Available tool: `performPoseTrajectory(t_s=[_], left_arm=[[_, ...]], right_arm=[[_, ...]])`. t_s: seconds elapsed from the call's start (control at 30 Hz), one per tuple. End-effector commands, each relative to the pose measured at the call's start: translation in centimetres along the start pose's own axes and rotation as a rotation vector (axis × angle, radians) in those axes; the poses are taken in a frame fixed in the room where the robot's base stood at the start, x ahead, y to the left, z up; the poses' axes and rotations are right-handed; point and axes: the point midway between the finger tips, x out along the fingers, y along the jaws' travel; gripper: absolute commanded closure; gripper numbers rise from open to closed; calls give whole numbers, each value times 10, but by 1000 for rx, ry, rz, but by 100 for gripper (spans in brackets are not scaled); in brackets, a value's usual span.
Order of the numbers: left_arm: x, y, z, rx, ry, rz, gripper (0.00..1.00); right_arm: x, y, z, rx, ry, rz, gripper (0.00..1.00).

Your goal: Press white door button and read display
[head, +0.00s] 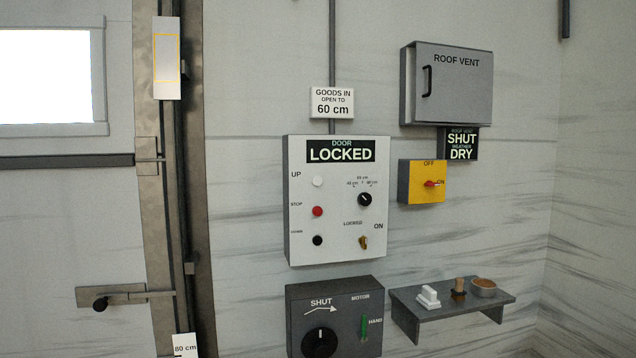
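The door control box (337,235) is a pale panel on the wall in the middle of the head view. Its display (341,152) reads "DOOR LOCKED". The white button (318,181) sits beside the label UP, above a red STOP button (317,211) and a black button (317,240). On its right are a black dial (364,199) with cm marks and a brass-coloured key switch (364,242) between the labels LOCKED and ON. Neither of my grippers shows in the head view.
A sign (332,103) reads "GOODS IN OPEN TO 60 cm". A grey motor box (347,295) with SHUT dial hangs below. Right are the roof vent box (460,90), a "SHUT DRY" display (460,144), a yellow switch (413,190) and a shelf (445,312) holding small items. The door is left.

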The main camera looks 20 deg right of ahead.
Motion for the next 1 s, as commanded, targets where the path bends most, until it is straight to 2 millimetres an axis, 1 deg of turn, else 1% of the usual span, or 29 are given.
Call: performPoseTrajectory(t_s=[0.03,0.1,0.2,1.0], left_arm=[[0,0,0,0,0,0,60],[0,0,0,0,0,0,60],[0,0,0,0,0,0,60],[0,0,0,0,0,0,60]], right_arm=[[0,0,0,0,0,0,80],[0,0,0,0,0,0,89],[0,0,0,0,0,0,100],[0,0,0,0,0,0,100]])
